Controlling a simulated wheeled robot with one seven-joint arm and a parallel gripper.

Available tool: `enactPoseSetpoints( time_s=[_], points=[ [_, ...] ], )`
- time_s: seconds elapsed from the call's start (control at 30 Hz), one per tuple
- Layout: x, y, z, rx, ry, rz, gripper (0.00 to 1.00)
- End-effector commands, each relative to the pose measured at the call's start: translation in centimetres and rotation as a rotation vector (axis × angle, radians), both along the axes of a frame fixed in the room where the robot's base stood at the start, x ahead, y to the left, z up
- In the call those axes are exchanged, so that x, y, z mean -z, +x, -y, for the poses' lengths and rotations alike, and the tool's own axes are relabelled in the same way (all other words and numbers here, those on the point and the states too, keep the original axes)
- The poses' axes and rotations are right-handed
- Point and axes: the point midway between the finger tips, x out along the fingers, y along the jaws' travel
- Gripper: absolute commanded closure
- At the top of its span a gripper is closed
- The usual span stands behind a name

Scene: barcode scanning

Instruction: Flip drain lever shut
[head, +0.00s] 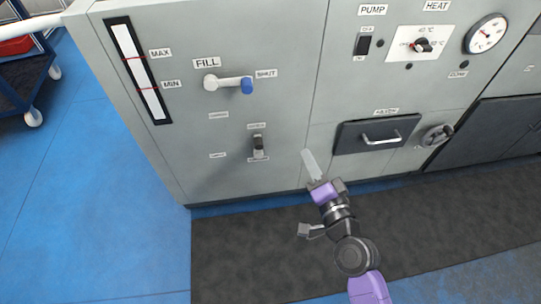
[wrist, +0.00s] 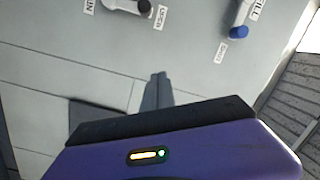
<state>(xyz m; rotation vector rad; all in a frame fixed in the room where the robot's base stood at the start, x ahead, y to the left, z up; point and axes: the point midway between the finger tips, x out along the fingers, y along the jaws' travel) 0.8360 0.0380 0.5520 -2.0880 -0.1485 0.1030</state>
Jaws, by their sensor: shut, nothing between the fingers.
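The drain lever (head: 258,147) is on the grey panel below the fill lever, a short grey handle with a black end. In the wrist view the drain lever (wrist: 128,6) is cut by the top edge, its black tip beside a label that reads OPEN (wrist: 160,17). Part of the DRAIN label shows at its left. My gripper (head: 309,160) is shut and empty, to the right of the drain lever in the head view and apart from it. Its narrow fingers (wrist: 157,85) point up in the wrist view.
The fill lever (head: 228,85) with a blue end sits above; it also shows in the wrist view (wrist: 240,18). A dark mat (head: 240,250) lies on the blue floor.

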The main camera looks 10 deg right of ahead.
Motion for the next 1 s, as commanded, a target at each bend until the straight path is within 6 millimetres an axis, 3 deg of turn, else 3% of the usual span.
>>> enactPoseSetpoints(
  time_s=[0.07, 0.2, 0.67, 0.87, 1.0],
  points=[
    [1.1, 0.8, -0.8, -0.029, 0.084, -0.036, 1.0],
    [2.8, 0.4, -1.7, -0.064, 0.177, -0.093, 1.0],
    [2.9, 0.5, -2.1, -0.075, 0.201, -0.102, 1.0],
    [3.0, 2.6, -2.5, -0.075, 0.199, -0.101, 1.0],
    [3.2, 5.2, -3.2, -0.075, 0.199, -0.101, 1.0]
  ],
)
